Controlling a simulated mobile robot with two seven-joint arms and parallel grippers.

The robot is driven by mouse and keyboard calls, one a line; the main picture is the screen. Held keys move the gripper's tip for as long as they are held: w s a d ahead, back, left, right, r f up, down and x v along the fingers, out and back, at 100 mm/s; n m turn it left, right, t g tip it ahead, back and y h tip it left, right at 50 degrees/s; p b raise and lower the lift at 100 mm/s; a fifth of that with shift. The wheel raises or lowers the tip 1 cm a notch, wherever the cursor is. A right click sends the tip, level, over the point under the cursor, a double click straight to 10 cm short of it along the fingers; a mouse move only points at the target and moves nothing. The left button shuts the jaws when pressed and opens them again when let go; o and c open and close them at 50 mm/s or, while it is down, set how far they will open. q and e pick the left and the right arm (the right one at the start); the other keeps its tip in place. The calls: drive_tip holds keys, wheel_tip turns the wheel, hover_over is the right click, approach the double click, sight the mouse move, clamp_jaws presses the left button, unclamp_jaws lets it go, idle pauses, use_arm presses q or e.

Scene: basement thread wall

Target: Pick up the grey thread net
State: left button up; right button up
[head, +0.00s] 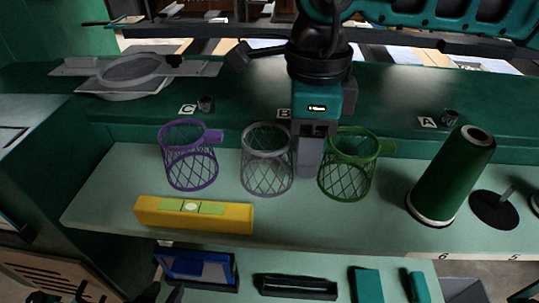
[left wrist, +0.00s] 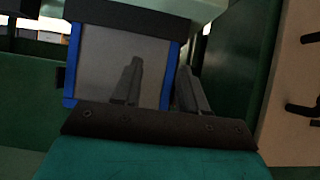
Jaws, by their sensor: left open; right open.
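The grey thread net (head: 267,165) is an upright mesh basket standing on the light green shelf in the head view, between a purple net (head: 189,160) and a green net (head: 348,168). My right gripper (head: 310,160) points down just right of the grey net, in the gap before the green net. It is open. My left gripper (left wrist: 158,85) is open and empty in the left wrist view, in front of a blue-edged grey panel (left wrist: 95,65).
A yellow box (head: 150,212) lies at the shelf's front left. A green thread cone (head: 452,178) stands to the right, beside a dark disc with a peg (head: 494,208). Signs C (head: 187,109) and A (head: 427,122) stand behind. A blue-edged bin (head: 195,268) is below the shelf.

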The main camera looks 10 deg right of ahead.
drive_tip(key=shift+f, duration=0.8)
drive_tip(key=shift+c, duration=0.4)
clamp_jaws()
